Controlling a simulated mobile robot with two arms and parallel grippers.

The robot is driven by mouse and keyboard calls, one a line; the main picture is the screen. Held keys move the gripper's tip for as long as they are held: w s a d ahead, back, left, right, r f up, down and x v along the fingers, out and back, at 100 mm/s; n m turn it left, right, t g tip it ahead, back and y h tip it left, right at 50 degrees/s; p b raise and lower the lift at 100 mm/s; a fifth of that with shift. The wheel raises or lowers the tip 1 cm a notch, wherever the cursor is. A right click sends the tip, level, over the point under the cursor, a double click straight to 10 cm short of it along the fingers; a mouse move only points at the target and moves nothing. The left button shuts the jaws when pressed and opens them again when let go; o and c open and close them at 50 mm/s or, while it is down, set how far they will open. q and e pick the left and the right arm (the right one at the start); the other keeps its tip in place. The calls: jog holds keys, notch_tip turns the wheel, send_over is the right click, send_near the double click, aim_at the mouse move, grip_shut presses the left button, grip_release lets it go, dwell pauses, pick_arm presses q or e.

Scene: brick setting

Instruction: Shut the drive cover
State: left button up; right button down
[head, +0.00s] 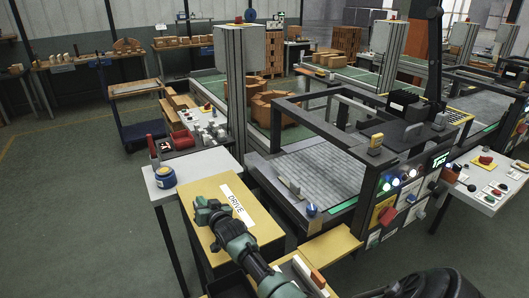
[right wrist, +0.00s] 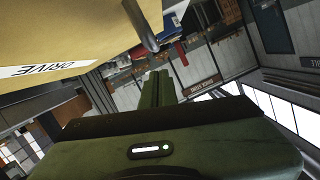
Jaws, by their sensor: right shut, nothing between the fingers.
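The drive cover (head: 225,190) is a yellow panel with a white DRIVE label (head: 237,205). It lies in the lower middle of the head view; whether it is fully down I cannot tell. In the right wrist view the yellow cover (right wrist: 75,28) fills the upper left, with a grey bar-like handle (right wrist: 140,25) at its edge. My right gripper (head: 203,209) overlaps the cover's left part in the head view. Its fingers (right wrist: 158,90) are together and empty, just apart from the handle in the wrist view. My left gripper is not in view.
A white table with a blue tin (head: 165,178) stands just behind the cover. A framed machine (head: 320,165) with a lit button panel (head: 400,200) stands to the right. An open box with small items (head: 305,275) lies at the front. Open floor is to the left.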

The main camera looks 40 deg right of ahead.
aim_at(196, 204)
jog(key=shift+w+a+f+b, duration=0.1)
jog(key=shift+a+f+b, duration=0.15)
jog(key=shift+f, duration=0.3)
jog(key=shift+a+f+b, duration=0.15)
jog(key=shift+f+b, duration=0.1)
jog(key=shift+f, duration=0.3)
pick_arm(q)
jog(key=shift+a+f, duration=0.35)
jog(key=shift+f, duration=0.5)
pick_arm(e)
jog(key=shift+f, duration=0.2)
